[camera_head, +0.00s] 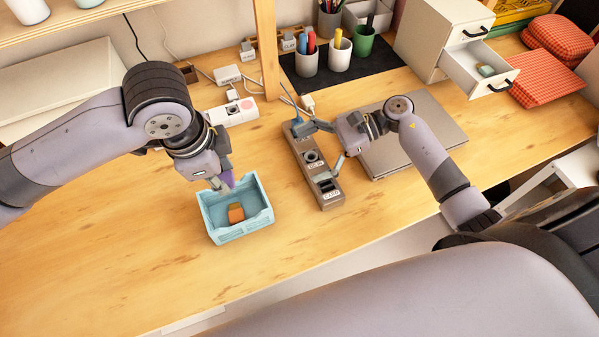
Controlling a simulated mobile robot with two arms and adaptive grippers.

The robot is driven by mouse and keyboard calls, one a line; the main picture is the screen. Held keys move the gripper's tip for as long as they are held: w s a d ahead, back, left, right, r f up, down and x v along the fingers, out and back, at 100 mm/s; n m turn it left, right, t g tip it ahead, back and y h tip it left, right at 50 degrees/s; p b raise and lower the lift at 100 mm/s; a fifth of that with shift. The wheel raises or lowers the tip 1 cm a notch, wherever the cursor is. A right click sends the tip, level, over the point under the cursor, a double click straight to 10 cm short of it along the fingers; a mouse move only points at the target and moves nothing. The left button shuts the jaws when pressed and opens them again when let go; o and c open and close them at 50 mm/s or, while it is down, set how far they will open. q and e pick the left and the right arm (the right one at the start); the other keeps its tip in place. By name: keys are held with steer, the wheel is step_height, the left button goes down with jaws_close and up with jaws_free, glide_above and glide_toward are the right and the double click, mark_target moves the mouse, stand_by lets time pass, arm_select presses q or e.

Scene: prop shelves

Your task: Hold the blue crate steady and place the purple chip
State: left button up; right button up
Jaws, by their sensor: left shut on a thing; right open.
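The blue crate (238,233) stands on the wooden table, left of the middle. An orange block (236,212) lies inside it. My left gripper (222,184) is over the crate's far side, shut on the purple chip (229,177). The chip is small and partly hidden by the fingers; I cannot tell whether it touches the crate. My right gripper (322,146) is open and apart from the crate, with its fingers spread over a long brown block with sockets (329,195).
A closed grey laptop (432,115) lies behind my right arm. Cups with pens (307,62) stand on a dark mat. A white drawer unit (433,40) has an open drawer (478,72). A white power strip (232,112) lies behind the crate. The table left of the crate is clear.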

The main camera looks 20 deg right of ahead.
mark_target(257, 206)
steer(key=s+a+n+g, duration=0.1)
steer(key=s+a, duration=0.1)
steer(key=s+a+f+g, duration=0.1)
steer(key=shift+s+a+f+n, duration=0.1)
steer(key=shift+s+a+n, duration=0.3)
steer(key=shift+s+a+f, duration=0.1)
steer(key=shift+a+f, duration=0.05)
steer(key=shift+a, duration=0.2)
steer(key=x, duration=1.1)
steer(key=shift+s+f, duration=0.1)
steer(key=c, duration=0.9)
steer(key=o, duration=0.9)
steer(key=shift+c, duration=0.4)
steer(key=c, duration=0.8)
